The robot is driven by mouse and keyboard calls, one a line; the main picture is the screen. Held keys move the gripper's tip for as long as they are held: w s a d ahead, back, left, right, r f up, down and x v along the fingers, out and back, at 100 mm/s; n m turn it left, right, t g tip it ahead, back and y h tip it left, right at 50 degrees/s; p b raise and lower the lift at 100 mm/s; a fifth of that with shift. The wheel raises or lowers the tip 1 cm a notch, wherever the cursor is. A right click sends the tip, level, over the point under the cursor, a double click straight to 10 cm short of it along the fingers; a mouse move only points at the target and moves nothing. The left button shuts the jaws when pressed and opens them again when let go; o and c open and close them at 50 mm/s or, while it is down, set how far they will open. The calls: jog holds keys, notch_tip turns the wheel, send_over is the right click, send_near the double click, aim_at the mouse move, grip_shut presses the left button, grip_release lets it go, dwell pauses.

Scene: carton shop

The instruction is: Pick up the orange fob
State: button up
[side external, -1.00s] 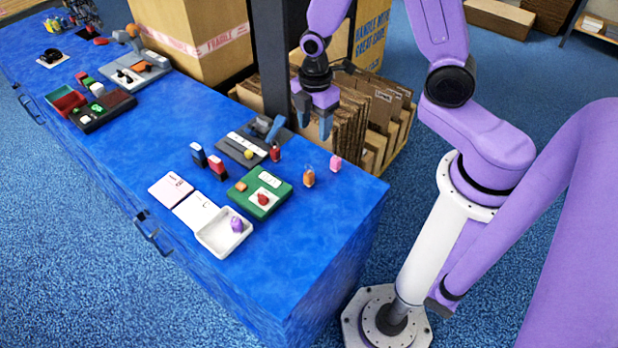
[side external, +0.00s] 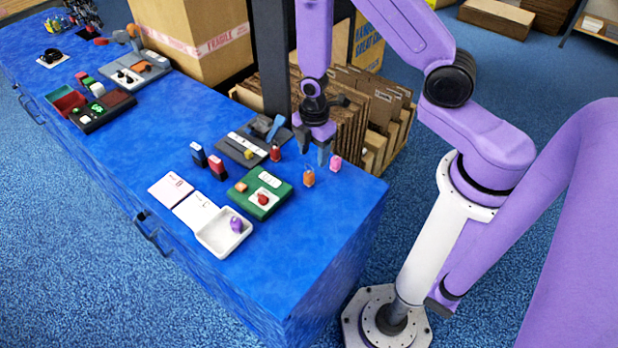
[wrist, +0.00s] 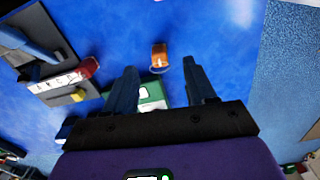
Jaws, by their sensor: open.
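The orange fob (side external: 308,177) stands on the blue counter, near its right end. In the wrist view the orange fob (wrist: 159,57) shows just beyond the gap between my fingertips, with a small ring at its near end. My gripper (side external: 314,149) is open and empty, pointing down above and a little behind the fob in the side view. In the wrist view both fingers of my gripper (wrist: 159,68) are spread apart, with clear space between them and the fob.
A green tray (side external: 242,199) lies left of the orange fob. A grey tray (side external: 229,152) and a white tray (side external: 213,249) are farther left. The counter's (side external: 310,235) front right area is bare.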

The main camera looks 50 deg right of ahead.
aim_at(310, 172)
jog(key=shift+f, duration=1.6)
jog(key=shift+w+a+f, duration=0.1)
jog(key=shift+a+f, duration=0.15)
jog(key=shift+f, duration=0.8)
jog(key=shift+w+a+f, duration=0.1)
jog(key=shift+a+f, duration=0.1)
jog(key=shift+f, duration=1.45)
grip_shut()
